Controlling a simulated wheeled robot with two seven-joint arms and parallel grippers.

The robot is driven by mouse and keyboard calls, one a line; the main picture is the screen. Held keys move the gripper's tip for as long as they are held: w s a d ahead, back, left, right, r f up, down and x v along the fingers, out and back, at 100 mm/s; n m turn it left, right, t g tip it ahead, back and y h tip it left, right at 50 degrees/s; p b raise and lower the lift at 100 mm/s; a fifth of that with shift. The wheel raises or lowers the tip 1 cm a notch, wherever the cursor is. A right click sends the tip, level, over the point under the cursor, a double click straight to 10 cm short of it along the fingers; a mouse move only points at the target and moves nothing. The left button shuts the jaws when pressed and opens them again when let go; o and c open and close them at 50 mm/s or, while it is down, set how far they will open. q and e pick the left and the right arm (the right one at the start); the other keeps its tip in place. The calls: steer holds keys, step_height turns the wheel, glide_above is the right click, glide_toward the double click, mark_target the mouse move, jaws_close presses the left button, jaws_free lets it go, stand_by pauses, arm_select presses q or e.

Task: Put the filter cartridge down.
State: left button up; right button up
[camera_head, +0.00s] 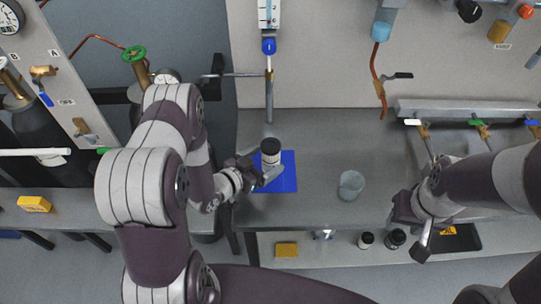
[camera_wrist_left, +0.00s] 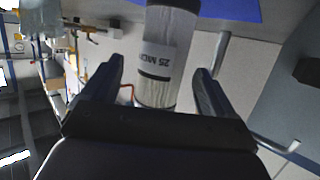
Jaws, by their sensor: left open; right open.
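The filter cartridge (camera_head: 270,153) has a dark cap and a white label and stands upright on the blue mat (camera_head: 287,180). It also shows in the left wrist view (camera_wrist_left: 158,58), with lettering on its label and its dark end at the blue mat. My left gripper (camera_head: 262,173) is open, with one finger on each side of the cartridge and a visible gap to each. My right gripper (camera_head: 420,238) is open and empty, at the right near the bench's front edge.
A clear glass (camera_head: 351,185) stands on the bench right of the mat. A vertical pipe with a blue fitting (camera_head: 269,46) is behind the cartridge. The bench between mat and glass is clear.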

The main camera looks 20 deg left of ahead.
mark_target(264, 160)
arm_select(q)
steer(key=x, duration=0.3)
steer(key=shift+w+r, duration=0.1)
steer(key=shift+w, duration=0.15)
steer(key=c, duration=1.2)
steer(key=shift+c, duration=0.2)
steer(key=shift+r, duration=0.15)
